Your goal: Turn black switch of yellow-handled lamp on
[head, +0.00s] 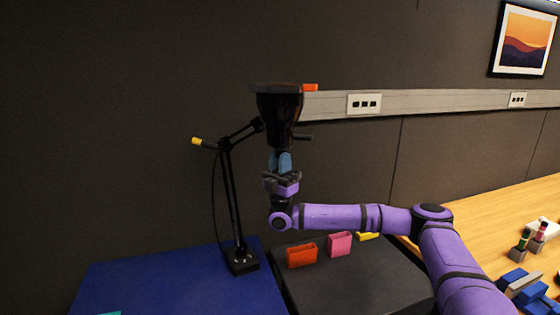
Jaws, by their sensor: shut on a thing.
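The lamp (231,195) has a thin black jointed arm and a square black base (241,260). Its handle (197,141) has a yellow end and sticks out to the left at the elbow. The black lamp head (279,105) hangs with its wide end up and its narrow end down. A short black rod (303,137) sticks out to the right of the head. My gripper (280,160), with blue fingertips, is directly below the head. Its fingers are shut on the small black switch at the narrow end, which they mostly hide. The switch's turned position cannot be seen.
A blue mat (170,285) lies under the lamp base. A black surface (350,285) beside it carries a red holder (301,255) and a pink holder (340,244). A wall rail with sockets (364,104) runs behind. Blue items (525,285) lie on the wooden desk at right.

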